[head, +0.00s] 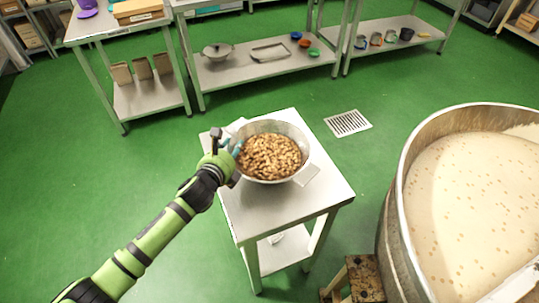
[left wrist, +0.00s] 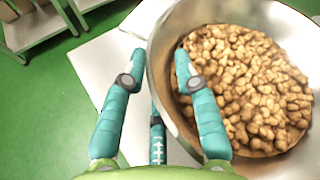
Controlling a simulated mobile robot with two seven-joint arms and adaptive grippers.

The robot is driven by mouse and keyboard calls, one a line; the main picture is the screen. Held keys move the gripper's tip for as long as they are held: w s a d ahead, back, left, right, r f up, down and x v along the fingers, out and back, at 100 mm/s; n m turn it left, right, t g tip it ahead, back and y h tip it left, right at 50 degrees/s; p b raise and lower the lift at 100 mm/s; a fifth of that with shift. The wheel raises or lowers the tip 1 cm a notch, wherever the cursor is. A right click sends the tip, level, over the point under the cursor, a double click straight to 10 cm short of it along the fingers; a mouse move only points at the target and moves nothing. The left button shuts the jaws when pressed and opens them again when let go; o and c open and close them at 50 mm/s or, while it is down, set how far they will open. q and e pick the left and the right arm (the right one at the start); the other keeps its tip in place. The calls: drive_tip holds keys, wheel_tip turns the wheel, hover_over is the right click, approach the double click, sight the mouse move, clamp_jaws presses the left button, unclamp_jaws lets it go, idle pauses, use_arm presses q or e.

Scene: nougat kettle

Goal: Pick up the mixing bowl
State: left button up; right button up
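The mixing bowl (head: 294,177) is a steel bowl full of brown nuts (head: 269,157), upright on a small steel table. It also shows in the left wrist view (left wrist: 270,14), filling the right half. My left gripper (head: 236,147) is at the bowl's left rim with its teal fingers apart. In the left wrist view the gripper (left wrist: 160,55) has one finger outside the rim and one over the bowl's inside, with the rim between them. A further finger shows low in the middle. Whether any finger touches the bowl is unclear. My right gripper is not in view.
The small table (head: 325,198) has bare top around the bowl and papers beside it. A large kettle (head: 393,225) of pale mix stands at right, with a wooden step stool (head: 364,278) beside it. Steel shelves (head: 243,68) line the back. Green floor is open at left.

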use_arm(q)
clamp_jaws()
drive_tip(key=shift+w+d+r, duration=0.1)
drive_tip(key=shift+r, duration=0.1)
drive_tip(key=shift+r, duration=0.15)
